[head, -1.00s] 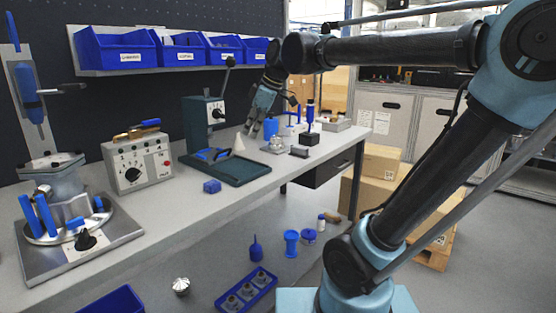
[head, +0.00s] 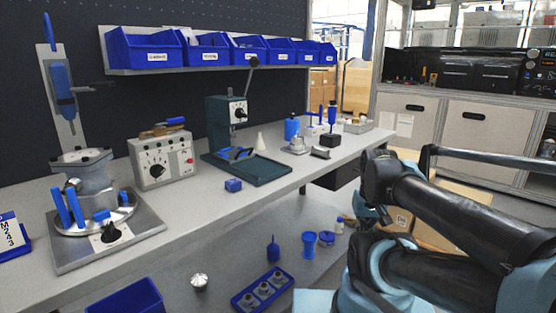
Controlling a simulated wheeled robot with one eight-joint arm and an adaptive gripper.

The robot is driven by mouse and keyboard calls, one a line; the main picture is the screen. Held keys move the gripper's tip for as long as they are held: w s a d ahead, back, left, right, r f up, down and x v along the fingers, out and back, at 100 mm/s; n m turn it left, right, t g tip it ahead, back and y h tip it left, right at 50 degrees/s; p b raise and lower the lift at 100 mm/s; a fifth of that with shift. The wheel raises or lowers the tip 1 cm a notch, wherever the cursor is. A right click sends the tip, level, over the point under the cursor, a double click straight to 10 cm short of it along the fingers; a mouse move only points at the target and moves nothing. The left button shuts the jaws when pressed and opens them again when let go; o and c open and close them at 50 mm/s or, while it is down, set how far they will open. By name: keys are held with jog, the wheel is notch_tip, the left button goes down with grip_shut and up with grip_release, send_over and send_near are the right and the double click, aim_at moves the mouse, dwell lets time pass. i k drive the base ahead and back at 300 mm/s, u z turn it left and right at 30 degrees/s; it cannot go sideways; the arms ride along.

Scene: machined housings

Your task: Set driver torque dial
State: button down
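A light grey control box (head: 163,160) stands on the bench at left of centre, with a large black dial (head: 155,170) and smaller knobs on its front. A tool with a blue end (head: 165,128) lies on top of the box. The dial's exact setting is too small to read. My arm is folded at the right, well away from the box. My gripper (head: 369,212) is low at the arm's end, largely hidden by my own links, and its fingers cannot be made out.
A round fixture (head: 85,190) with a black knob (head: 112,232) stands left of the box. Blue bins (head: 145,50) line the shelf above. A blue tray (head: 262,290) sits lower down.

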aim_at(156, 170)
jog(key=u, duration=1.4)
jog(key=k, duration=0.8)
jog(key=u, duration=0.3)
